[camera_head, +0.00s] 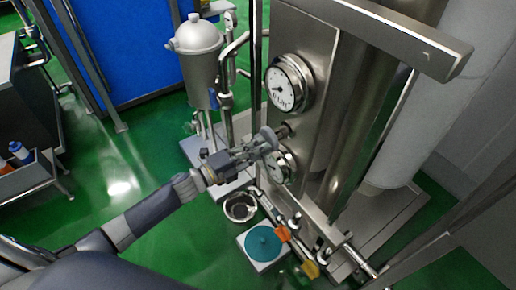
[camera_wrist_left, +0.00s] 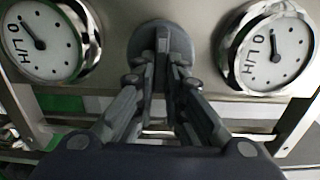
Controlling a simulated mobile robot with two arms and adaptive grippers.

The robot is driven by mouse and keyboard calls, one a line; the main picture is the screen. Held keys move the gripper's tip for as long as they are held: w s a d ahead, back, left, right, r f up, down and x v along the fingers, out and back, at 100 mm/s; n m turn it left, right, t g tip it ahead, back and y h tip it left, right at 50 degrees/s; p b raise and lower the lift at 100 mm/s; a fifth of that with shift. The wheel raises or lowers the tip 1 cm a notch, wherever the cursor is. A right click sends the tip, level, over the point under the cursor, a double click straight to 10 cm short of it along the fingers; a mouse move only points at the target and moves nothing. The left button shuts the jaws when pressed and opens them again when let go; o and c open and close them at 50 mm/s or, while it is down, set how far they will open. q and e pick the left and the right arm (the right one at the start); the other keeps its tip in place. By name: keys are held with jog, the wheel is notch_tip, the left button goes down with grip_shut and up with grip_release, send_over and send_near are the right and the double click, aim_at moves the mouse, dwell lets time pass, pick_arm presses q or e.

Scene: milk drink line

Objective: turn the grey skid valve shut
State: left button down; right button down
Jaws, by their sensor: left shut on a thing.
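The grey skid valve (camera_wrist_left: 148,38) is a round grey knob with a raised bar across it, on the steel panel between two dial gauges. In the wrist view the bar stands about upright. My left gripper (camera_wrist_left: 162,68) has its two fingers on either side of the bar and is shut on it. In the head view my left gripper (camera_head: 258,146) reaches in from the left to the valve (camera_head: 269,134) on the panel's front. The fingers hide part of the valve there. My right gripper is not in view.
An upper gauge (camera_head: 289,84) and a lower gauge (camera_head: 281,167) flank the valve; my gripper is close to the lower one. A steel tank (camera_head: 197,65) stands behind. Green floor (camera_head: 150,150) is clear at left.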

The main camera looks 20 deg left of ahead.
pick_arm(q)
jog(key=shift+f, duration=0.1)
jog(key=c, duration=1.7)
grip_release()
jog(key=shift+o, duration=0.2)
jog(key=shift+s, duration=0.1)
jog(key=v, duration=1.1)
jog(key=shift+s+a, duration=0.3)
